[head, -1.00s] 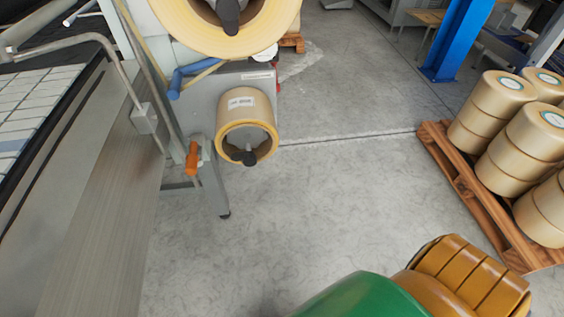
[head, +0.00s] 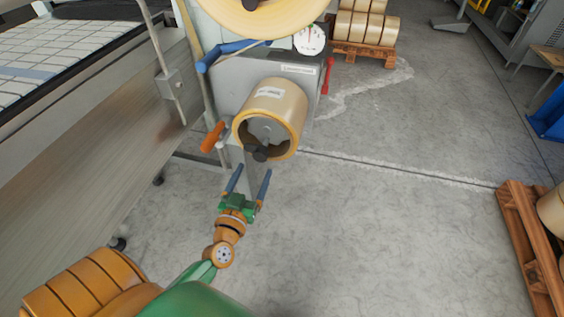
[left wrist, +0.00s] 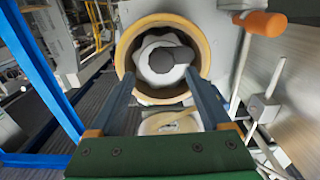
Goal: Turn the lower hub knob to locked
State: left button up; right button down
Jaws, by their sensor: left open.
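The lower hub knob (head: 257,153) is a dark knob at the centre of the lower tape roll (head: 280,103) on the grey machine. In the left wrist view the knob (left wrist: 168,60) sits on a pale hub inside the roll's ring (left wrist: 205,45), with its dark lever pointing to the right. My left gripper (head: 251,178) is open and empty, just below and in front of the knob. In the left wrist view its two blue-grey fingers (left wrist: 160,92) point toward the roll, with the knob between and beyond their tips. My right gripper is not in view.
An orange handle (head: 213,137) juts out left of the lower roll, and it also shows in the left wrist view (left wrist: 262,23). A larger roll (head: 262,14) and a blue bar (head: 232,50) are above. Pallets of rolls stand on the floor.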

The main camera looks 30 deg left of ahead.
aim_at(259, 158)
pick_arm(q)
jog(key=x, duration=0.4)
jog(key=shift+w+a+f, duration=0.1)
jog(key=shift+w+a, duration=0.1)
jog(key=shift+a, duration=0.05)
jog(key=shift+w, duration=0.2)
grip_shut()
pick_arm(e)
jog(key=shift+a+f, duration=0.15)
